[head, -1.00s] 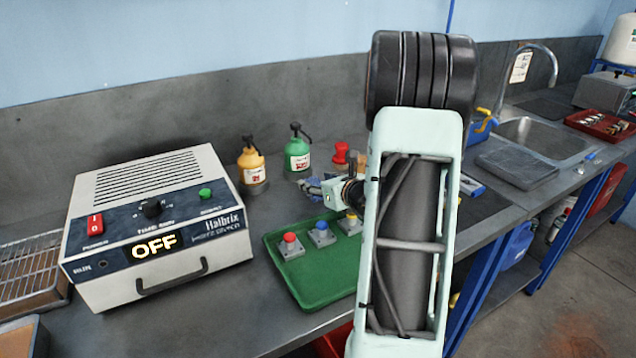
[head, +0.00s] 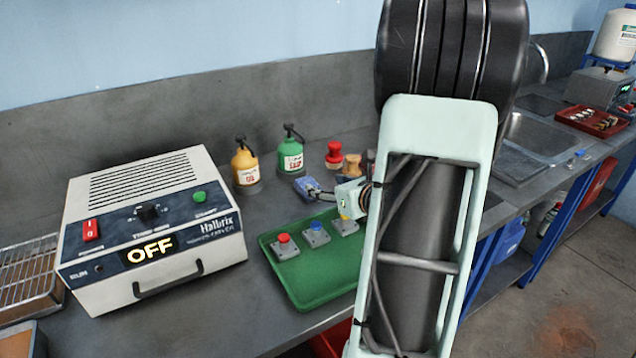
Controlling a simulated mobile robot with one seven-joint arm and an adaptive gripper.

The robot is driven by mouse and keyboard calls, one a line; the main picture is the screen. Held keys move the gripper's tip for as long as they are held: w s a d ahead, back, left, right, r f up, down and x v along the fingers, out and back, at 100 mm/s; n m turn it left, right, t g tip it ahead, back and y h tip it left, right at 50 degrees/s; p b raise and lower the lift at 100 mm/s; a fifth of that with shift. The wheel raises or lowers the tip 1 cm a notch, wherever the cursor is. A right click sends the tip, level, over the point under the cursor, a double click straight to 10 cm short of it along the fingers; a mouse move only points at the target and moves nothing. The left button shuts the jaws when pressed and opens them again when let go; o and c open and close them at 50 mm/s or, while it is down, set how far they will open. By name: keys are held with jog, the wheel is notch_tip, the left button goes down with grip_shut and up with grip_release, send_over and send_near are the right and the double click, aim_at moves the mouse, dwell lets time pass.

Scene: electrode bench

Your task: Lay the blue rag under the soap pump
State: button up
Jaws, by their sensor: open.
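A small blue cloth, which looks like the blue rag (head: 303,183), lies on the bench behind the green tray, to the right of the bottles. My gripper (head: 318,192) is open, with its fingers at the right side of the rag. I cannot tell whether they touch it. Two pump-topped bottles stand upright at the back left of the rag: a yellow bottle (head: 245,166) and a green bottle (head: 291,158). Their labels are too small to read, so I cannot tell which is the soap pump. My arm hides the bench to the right of the gripper.
The green tray (head: 290,291) holds buttons on grey blocks, one red, one blue, one yellow. A red-handled stamp (head: 333,154) and a wooden-handled one (head: 352,164) stand behind my gripper. A white power box (head: 150,222) reading OFF fills the left. Bench before the bottles is clear.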

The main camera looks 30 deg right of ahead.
jog(key=shift+v, duration=1.5)
jog(key=shift+w, duration=0.1)
